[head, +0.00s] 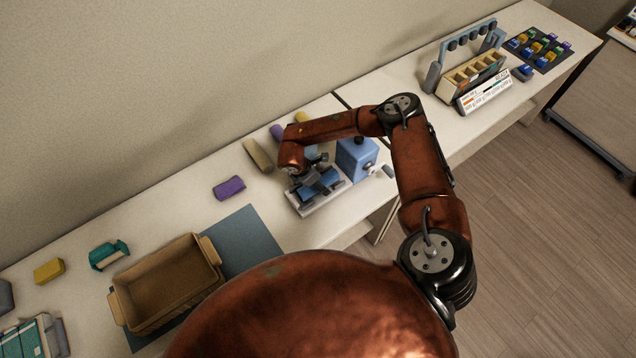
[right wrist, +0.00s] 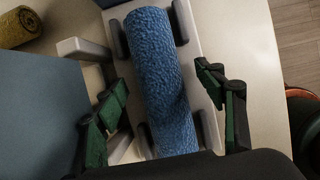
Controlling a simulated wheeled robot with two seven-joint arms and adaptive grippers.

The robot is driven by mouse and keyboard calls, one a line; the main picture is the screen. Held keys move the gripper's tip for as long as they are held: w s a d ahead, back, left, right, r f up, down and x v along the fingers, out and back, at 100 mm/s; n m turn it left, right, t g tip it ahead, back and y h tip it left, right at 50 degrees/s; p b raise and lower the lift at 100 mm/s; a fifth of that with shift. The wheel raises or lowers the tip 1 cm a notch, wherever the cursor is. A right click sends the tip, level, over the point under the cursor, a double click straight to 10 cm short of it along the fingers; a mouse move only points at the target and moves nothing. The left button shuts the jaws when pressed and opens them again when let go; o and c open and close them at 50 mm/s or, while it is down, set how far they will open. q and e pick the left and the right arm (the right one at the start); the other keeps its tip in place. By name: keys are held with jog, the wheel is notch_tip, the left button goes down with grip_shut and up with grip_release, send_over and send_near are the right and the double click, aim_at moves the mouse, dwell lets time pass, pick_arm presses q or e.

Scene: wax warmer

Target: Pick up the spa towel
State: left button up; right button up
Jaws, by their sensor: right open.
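The spa towel is a rolled, rough blue cylinder (right wrist: 155,60) in the right wrist view, lying on a pale tray with short grey posts along both sides. In the head view, the towel (head: 326,181) is partly hidden under my right gripper (head: 312,176), and the white tray (head: 306,207) shows around it. My right gripper (right wrist: 163,88) is open, with one green-padded finger on each side of the towel. Neither finger visibly grips it. I cannot tell the exact height of the fingers. My left gripper is not in view.
A blue box (head: 354,160) stands right beside the tray. A tan roll (head: 257,154) and a purple roll (head: 229,188) lie to the left. A brown bin (head: 205,249) stands at the front left. A caddy (head: 449,84) stands at the far right.

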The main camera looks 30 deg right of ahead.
jog(key=shift+c, duration=0.2)
jog(key=c, duration=1.4)
